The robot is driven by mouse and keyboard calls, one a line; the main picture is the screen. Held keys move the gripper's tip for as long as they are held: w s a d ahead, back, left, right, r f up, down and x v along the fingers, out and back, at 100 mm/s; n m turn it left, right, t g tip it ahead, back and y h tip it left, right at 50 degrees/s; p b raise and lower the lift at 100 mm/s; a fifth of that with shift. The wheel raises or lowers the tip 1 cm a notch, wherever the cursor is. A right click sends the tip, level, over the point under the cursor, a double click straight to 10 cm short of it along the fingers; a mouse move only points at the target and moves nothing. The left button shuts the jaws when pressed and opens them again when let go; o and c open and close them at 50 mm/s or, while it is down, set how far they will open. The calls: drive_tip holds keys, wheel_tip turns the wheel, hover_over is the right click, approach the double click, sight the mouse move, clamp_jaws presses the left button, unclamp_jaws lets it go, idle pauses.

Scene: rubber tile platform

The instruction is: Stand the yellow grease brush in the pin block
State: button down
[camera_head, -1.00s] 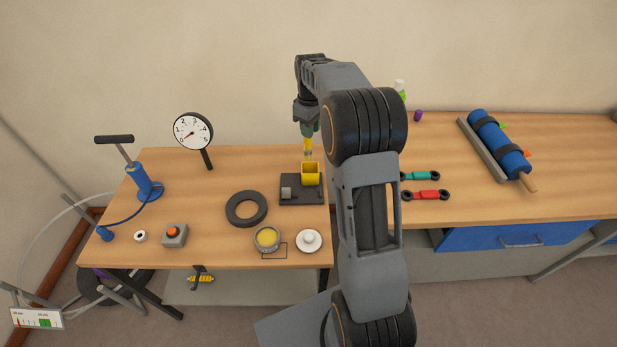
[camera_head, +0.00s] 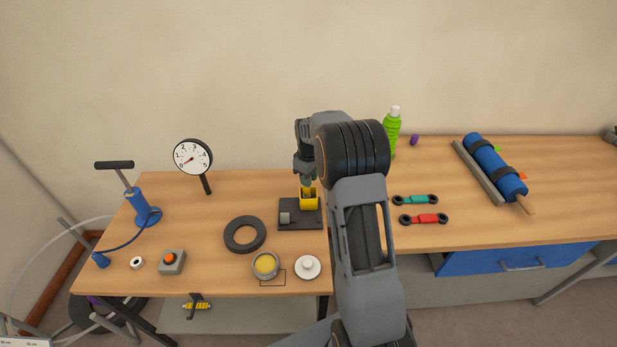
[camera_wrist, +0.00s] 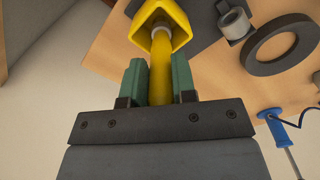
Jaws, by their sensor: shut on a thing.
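The pin block is a dark plate (camera_head: 291,222) on the table, bearing a yellow square cup (camera_head: 309,203) and a small grey cylinder (camera_head: 285,217). My gripper (camera_head: 307,181) is directly above the yellow cup. In the wrist view my green-padded fingers (camera_wrist: 160,82) are shut on the yellow handle of the grease brush (camera_wrist: 161,70). The brush's grey collar end reaches into the mouth of the yellow cup (camera_wrist: 146,17). Its tip is hidden inside the cup. I cannot tell whether it touches the bottom.
A black ring (camera_head: 245,235), a tin of yellow grease (camera_head: 266,264) and a white dish (camera_head: 307,267) stand near the block. A dial gauge (camera_head: 193,158) and blue pump (camera_head: 138,205) are at left.

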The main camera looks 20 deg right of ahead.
drive_tip(key=c, duration=0.9)
unclamp_jaws()
drive_tip(key=shift+f+b, duration=0.2)
drive_tip(key=shift+b, duration=0.1)
wheel_tip(320, 180, up, 13)
drive_tip(key=s+a+r+m+t, duration=0.2)
drive_tip(key=s+a+r, duration=0.2)
drive_tip(key=s+a, duration=0.5)
drive_tip(key=s+a+f+m, duration=0.1)
drive_tip(key=s, duration=0.4)
drive_tip(key=s+a+f+m+t, duration=0.1)
drive_tip(key=s+f, duration=0.1)
drive_tip(key=s, duration=0.4)
drive_tip(key=s+a+f+m, duration=0.1)
drive_tip(key=s+m, duration=0.1)
drive_tip(key=s, duration=0.3)
drive_tip(key=shift+s+f+t+p, duration=0.2)
drive_tip(key=shift+t+p, duration=0.1)
